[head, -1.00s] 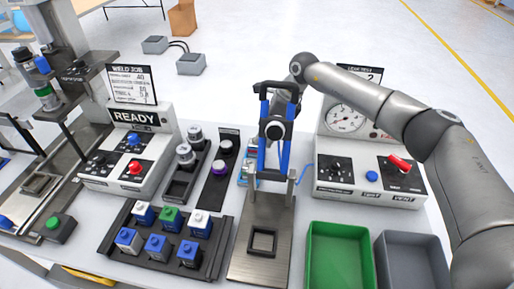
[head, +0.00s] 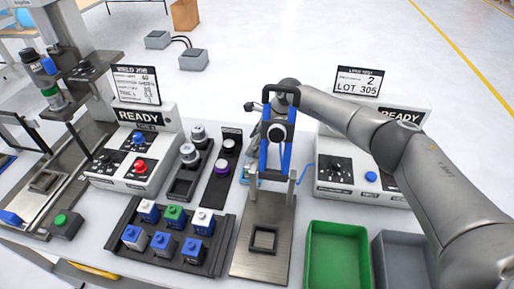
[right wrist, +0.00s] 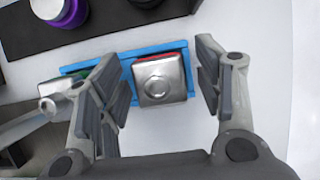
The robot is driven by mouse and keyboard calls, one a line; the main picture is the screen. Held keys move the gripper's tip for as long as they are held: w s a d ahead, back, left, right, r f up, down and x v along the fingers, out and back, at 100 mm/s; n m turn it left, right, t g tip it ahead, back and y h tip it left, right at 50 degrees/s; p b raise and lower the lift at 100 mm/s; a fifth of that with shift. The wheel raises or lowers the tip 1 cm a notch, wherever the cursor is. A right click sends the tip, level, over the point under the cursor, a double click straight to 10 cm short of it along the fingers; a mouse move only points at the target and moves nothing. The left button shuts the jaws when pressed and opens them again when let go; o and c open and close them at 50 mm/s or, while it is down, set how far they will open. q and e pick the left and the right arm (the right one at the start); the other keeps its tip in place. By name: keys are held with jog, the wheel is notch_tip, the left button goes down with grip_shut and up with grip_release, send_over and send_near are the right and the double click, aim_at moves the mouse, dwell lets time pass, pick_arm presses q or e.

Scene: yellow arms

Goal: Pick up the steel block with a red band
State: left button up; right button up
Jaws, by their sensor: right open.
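In the right wrist view, the steel block (right wrist: 160,80) has a square top with a round ring, and a thin red band shows at its far edge. It sits in a blue tray (right wrist: 124,62). My right gripper (right wrist: 160,88) is open, with one finger pair on each side of the block and a gap on both sides. In the head view, the blue tray (head: 250,172) is largely hidden behind a blue-and-black clamp frame, and so is my right gripper. My left gripper is not in view.
The clamp frame (head: 267,155) rises from a steel plate (head: 246,262) in front of the tray. A dark rack (head: 219,262) holds several small blocks. A green bin (head: 337,265) and grey bin (head: 402,265) stand right. In the wrist view, a green-banded block is partly hidden behind the left finger.

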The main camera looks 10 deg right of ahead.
grip_shut()
jog(key=shift+w+r, duration=0.1)
